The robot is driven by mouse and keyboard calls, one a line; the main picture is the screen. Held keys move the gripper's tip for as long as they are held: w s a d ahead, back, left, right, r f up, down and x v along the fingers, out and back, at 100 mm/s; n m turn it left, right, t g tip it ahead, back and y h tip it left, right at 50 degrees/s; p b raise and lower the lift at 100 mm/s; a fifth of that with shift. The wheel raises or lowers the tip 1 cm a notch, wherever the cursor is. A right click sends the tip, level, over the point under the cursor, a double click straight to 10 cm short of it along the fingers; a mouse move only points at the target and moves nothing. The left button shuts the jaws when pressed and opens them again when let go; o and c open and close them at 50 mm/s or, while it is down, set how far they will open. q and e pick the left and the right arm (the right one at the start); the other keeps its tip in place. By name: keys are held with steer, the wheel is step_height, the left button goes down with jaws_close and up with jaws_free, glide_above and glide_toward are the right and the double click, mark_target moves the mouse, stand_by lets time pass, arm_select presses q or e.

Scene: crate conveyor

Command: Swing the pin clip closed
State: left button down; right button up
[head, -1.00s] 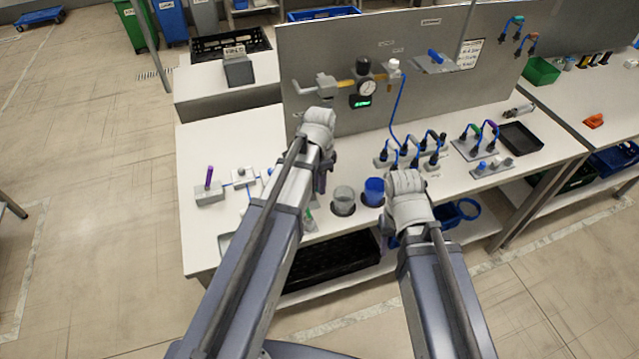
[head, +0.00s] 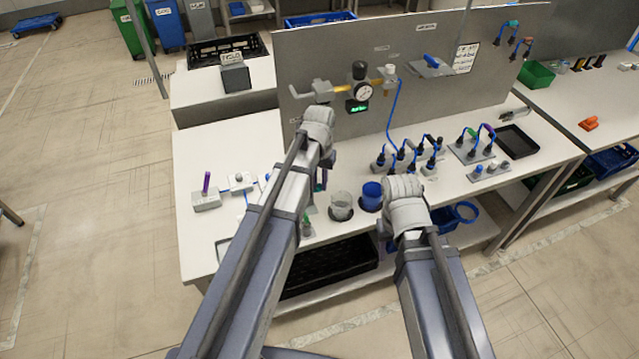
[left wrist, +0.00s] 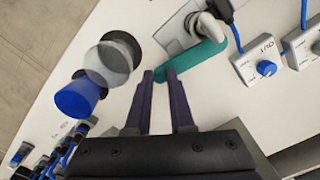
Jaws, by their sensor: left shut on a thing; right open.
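In the left wrist view, a teal bar (left wrist: 198,60), which looks like the pin clip, is joined to a grey elbow-shaped post (left wrist: 207,26) on a grey plate. The dark purple fingers of my left gripper (left wrist: 158,76) are shut on the free end of the teal bar. In the head view my left gripper (head: 321,182) is mostly hidden behind its own arm, at the front of the bench, left of the cups. My right gripper is apart from the clip; its wrist shows right of the blue cup, but its fingers are hidden below it.
A clear cup (head: 342,206) and a blue cup (head: 372,196) stand just right of my left gripper. Small boxes with blue cables and knobs (left wrist: 266,67) lie on the other side. A grey panel (head: 440,105) with a gauge (head: 363,91) rises behind.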

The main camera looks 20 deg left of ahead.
arm_select(q)
steer(key=shift+w+a+n, duration=0.1)
steer(key=shift+w+n, duration=0.1)
steer(key=shift+n, duration=0.8)
steer(key=c, duration=0.8)
jaws_free()
steer(key=shift+r, duration=0.15)
step_height(320, 180, up, 8)
steer(key=p, duration=0.8)
steer(key=shift+f, duration=0.2)
